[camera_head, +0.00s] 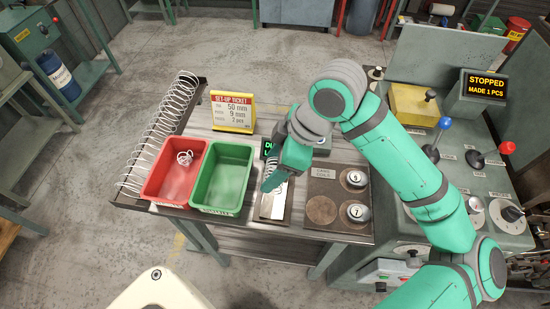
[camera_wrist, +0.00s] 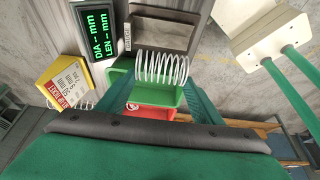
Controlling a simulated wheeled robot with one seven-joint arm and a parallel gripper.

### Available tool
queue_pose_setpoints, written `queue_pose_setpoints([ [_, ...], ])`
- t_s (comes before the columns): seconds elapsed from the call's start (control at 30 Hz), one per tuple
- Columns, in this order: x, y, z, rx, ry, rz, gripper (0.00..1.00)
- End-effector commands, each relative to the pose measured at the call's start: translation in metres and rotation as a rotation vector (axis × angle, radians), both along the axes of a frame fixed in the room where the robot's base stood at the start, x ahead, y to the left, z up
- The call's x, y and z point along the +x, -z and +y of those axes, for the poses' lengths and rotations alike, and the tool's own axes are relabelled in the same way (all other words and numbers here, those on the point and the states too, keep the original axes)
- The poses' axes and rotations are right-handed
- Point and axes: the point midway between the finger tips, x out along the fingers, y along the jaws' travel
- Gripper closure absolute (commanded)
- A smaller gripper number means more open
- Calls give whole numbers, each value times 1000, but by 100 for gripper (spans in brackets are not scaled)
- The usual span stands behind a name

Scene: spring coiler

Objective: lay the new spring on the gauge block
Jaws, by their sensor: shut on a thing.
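The new spring (camera_wrist: 162,67), a pale wire coil, spans the middle of the wrist view between the sides of my gripper. In the head view, a few of its coils (camera_head: 270,168) show beside my gripper (camera_head: 272,183). My gripper is shut on the spring. The gauge block (camera_head: 275,206), a grey metal plate, lies below and beside my gripper, partly hidden by it. In the wrist view, the plate (camera_wrist: 165,34) shows just beyond the spring. I cannot tell how high the spring is above it. The gauge display (camera_wrist: 92,32) reads dashes for DIA and LEN.
A green bin (camera_head: 249,152) and a red bin (camera_head: 148,187) holding a small coil stand left of the plate. A yellow set-up ticket (camera_head: 232,126) stands behind. A brown board with round weights (camera_head: 357,213) lies right. The coiler panel reads STOPPED (camera_head: 486,84).

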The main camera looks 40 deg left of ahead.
Motion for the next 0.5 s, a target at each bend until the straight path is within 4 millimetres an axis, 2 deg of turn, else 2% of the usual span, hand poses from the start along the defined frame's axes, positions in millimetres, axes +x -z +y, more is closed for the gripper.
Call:
queue_pose_setpoints([
  [0.5, -1, 53, 1, 0, -4, 1, 62],
])
